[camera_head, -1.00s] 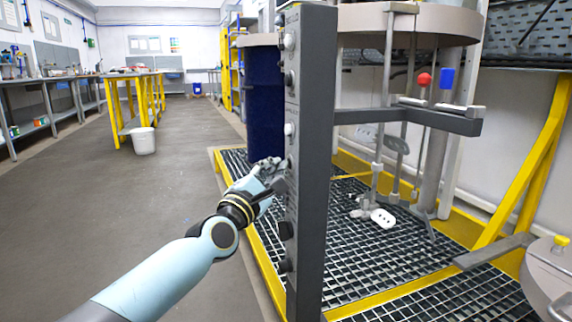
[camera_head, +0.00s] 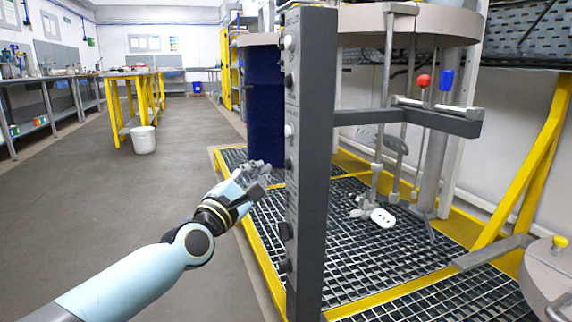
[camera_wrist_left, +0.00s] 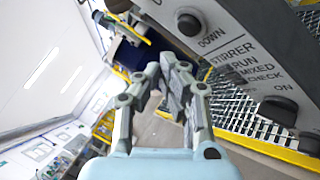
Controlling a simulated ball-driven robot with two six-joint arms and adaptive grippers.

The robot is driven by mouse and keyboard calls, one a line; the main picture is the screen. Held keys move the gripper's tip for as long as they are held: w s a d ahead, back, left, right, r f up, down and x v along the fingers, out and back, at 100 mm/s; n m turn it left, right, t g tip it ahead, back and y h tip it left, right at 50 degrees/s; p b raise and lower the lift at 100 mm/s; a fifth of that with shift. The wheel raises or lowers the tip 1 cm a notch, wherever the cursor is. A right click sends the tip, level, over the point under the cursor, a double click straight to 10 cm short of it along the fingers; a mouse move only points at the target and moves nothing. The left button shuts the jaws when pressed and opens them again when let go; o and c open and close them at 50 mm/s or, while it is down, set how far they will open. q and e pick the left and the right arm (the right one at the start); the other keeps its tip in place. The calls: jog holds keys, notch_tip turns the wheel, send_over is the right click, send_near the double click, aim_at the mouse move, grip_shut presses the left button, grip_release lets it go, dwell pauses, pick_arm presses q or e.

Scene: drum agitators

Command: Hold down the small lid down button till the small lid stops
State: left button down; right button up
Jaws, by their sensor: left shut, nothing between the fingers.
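The grey control column (camera_head: 312,160) stands upright in the middle of the head view, with several round buttons down its left face. In the left wrist view, a dark button (camera_wrist_left: 188,25) sits by the label DOWN; the text naming what it moves is out of frame. My left gripper (camera_head: 262,176) is shut and empty, left of the column and apart from its buttons. In the left wrist view, its fingers (camera_wrist_left: 178,68) are together, below and left of the DOWN button. A grey disc-shaped lid (camera_head: 410,27) hangs at the top right; I cannot tell whether it is the small lid. My right gripper is out of view.
A dark blue drum (camera_head: 265,105) stands behind the column on a grated platform (camera_head: 350,265) with yellow edges. Stirrer rods and paddles (camera_head: 382,217) hang right of the column. The floor at left is clear up to a white bucket (camera_head: 143,139).

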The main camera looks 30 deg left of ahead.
pick_arm(q)
jog(key=shift+s+a, duration=1)
jog(key=shift+s, duration=0.2)
